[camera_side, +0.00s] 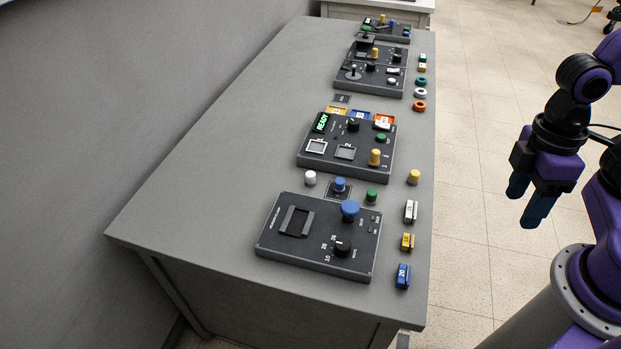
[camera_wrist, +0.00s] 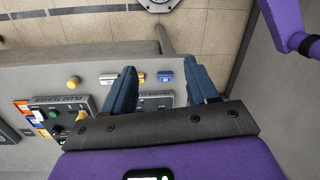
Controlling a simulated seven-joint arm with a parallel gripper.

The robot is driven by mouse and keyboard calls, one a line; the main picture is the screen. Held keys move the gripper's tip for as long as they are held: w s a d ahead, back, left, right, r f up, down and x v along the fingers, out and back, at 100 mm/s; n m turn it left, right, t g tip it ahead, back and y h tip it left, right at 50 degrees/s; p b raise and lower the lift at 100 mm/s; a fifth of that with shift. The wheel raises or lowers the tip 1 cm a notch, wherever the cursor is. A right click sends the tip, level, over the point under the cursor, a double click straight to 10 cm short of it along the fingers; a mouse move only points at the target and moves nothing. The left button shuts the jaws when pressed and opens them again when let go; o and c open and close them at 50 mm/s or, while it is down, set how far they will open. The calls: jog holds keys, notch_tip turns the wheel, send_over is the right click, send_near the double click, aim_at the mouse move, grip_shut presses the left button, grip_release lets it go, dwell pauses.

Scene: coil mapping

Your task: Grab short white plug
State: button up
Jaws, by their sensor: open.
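A short white plug (camera_side: 310,178) stands upright on the grey table (camera_side: 215,155) in the side view, left of a blue plug (camera_side: 340,185) and beyond the nearest panel. I cannot make it out in the wrist view, where my gripper covers part of the table. My gripper (camera_side: 526,207) has blue fingers pointing down; it is beyond the table's right edge in the side view, well apart from the plug. In the wrist view my gripper (camera_wrist: 163,86) is open, with nothing held between its fingers.
A green plug (camera_side: 371,196) and a yellow plug (camera_side: 413,177) stand nearby. The nearest panel (camera_side: 320,238) has a raised blue knob; the plug tester panel (camera_side: 347,147) lies beyond. White, yellow and blue blocks (camera_side: 403,276) line the right edge. The table's left side is clear.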

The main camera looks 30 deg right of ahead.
jog(key=w+a+f+m+g+y, duration=0.1)
jog(key=w+a+f+m+y, duration=0.1)
jog(key=w+a+m+y, duration=0.65)
jog(key=w+a+f+m+g+y, duration=0.1)
jog(key=w+a+f+m+y, duration=0.3)
jog(key=a+m, duration=0.7)
jog(key=m+t+h, duration=0.6)
jog(key=m+t, duration=0.7)
jog(key=m, duration=0.8)
send_near(312, 174)
jog(key=shift+w+a+f, duration=0.6)
jog(key=shift+a+f, duration=0.3)
jog(key=shift+a, duration=0.05)
jog(key=shift+w+d+r+x, duration=0.1)
jog(key=shift+w+x, duration=0.05)
jog(key=shift+x, duration=1.2)
jog(key=shift+w+d+r+x, duration=0.1)
jog(key=shift+w+x, duration=0.05)
jog(key=shift+x, duration=1.15)
grip_shut()
